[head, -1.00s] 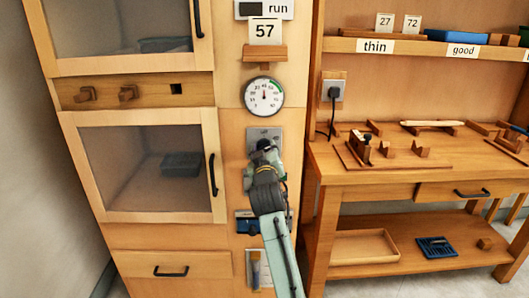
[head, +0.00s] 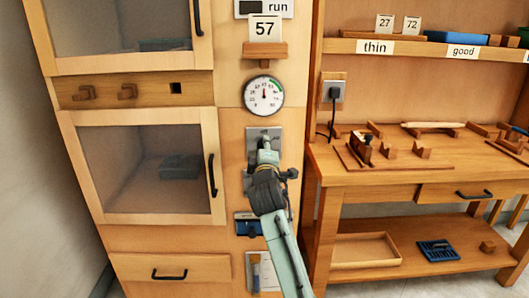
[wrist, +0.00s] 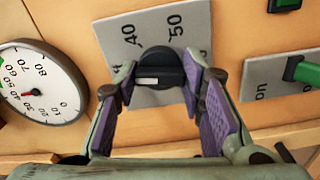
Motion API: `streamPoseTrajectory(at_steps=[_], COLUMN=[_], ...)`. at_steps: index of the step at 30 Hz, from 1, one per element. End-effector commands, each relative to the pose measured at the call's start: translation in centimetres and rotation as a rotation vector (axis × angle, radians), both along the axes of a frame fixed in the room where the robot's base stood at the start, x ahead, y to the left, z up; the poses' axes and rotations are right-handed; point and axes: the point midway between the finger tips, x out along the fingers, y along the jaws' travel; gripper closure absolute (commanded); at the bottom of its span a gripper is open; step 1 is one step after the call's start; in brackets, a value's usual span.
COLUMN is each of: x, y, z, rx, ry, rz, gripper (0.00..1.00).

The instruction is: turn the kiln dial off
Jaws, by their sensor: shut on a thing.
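The kiln dial is a black round knob (wrist: 158,72) with a white mark, on a grey plate (wrist: 118,38) printed with 40 and 50. In the wrist view my gripper (wrist: 157,84) has its purple-padded fingers on either side of the knob, shut on it. In the head view my gripper (head: 266,158) reaches the grey plate (head: 256,134) on the wooden kiln front, below the gauge, and hides the knob. The knob's white mark points to the left in the wrist view.
A round gauge (head: 264,95) with a red needle is above the plate. A second plate with a green switch (wrist: 302,71) and the word "on" is beside the dial in the wrist view. A workbench (head: 400,178) stands to the right; a glass-fronted door (head: 150,165) is to the left.

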Motion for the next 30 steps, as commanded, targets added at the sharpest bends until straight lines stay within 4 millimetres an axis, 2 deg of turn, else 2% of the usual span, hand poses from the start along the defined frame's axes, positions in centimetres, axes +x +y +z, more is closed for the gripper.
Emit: streamPoseTrajectory(at_steps=[12,29,30], x=[0.0,0.0,0.0], y=[0.01,0.05,0.06], z=[0.04,0.04,0.04], rx=[-0.185,-0.211,-0.211], ry=[-0.001,-0.001,-0.001], rz=[0.001,0.001,0.001], gripper=[0.92,0.92,0.61])
